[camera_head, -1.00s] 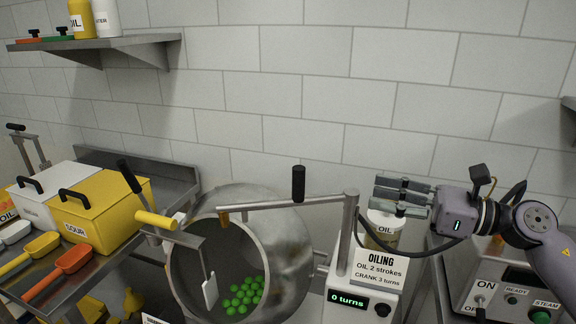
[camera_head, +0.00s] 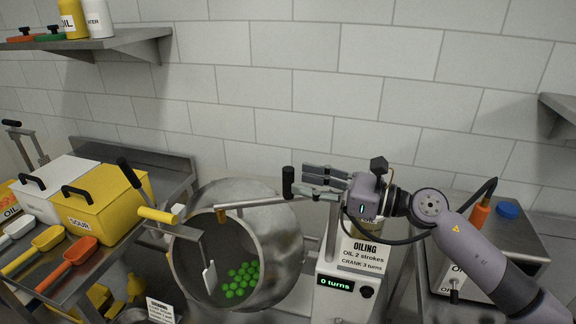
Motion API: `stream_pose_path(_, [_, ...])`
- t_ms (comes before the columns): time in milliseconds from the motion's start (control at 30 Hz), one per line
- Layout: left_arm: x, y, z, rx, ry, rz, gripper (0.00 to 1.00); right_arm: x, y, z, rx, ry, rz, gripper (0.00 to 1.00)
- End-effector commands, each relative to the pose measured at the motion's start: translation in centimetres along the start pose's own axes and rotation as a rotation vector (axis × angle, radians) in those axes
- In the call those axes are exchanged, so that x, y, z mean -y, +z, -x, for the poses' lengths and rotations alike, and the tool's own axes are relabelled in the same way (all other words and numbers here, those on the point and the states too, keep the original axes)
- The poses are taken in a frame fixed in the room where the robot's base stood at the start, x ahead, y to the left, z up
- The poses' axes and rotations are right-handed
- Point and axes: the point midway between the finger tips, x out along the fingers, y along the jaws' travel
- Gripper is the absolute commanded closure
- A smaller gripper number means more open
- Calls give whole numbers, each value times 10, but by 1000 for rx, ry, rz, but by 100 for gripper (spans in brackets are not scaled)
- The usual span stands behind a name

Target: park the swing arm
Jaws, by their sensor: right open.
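The swing arm (camera_head: 262,203) is a grey bar on an upright post (camera_head: 331,231). It reaches left over the mouth of the tilted steel drum (camera_head: 290,243), with an orange-brown tip at its far end. Its black upright handle (camera_head: 288,182) stands on the bar. My right gripper (camera_head: 301,178) comes in from the right, open, with its fingers pointing left and their tips close to the handle. I cannot tell whether they touch it. My left gripper is not in view.
Green balls (camera_head: 240,279) lie in the drum. The control box (camera_head: 336,285) reads "0 turns" beneath an "OILING" sign (camera_head: 364,257). A yellow-handled crank (camera_head: 158,215) stands left of the drum. A yellow SOUR bin (camera_head: 105,203) and scoops are at left.

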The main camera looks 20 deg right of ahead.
Motion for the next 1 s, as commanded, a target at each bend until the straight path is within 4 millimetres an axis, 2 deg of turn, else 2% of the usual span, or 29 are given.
stream_pose_path(33, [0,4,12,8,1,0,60,0,7,-11,5,1,-3,60])
stream_pose_path(200, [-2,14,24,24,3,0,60,0,4,-36,3,0,-3,60])
stream_pose_path(300, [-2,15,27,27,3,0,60,0,2,-44,1,0,-2,60])
stream_pose_path(667, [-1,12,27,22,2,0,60,0,0,-49,0,0,-1,60])
stream_pose_path(1000, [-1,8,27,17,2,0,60,0,0,-48,0,0,-1,82])
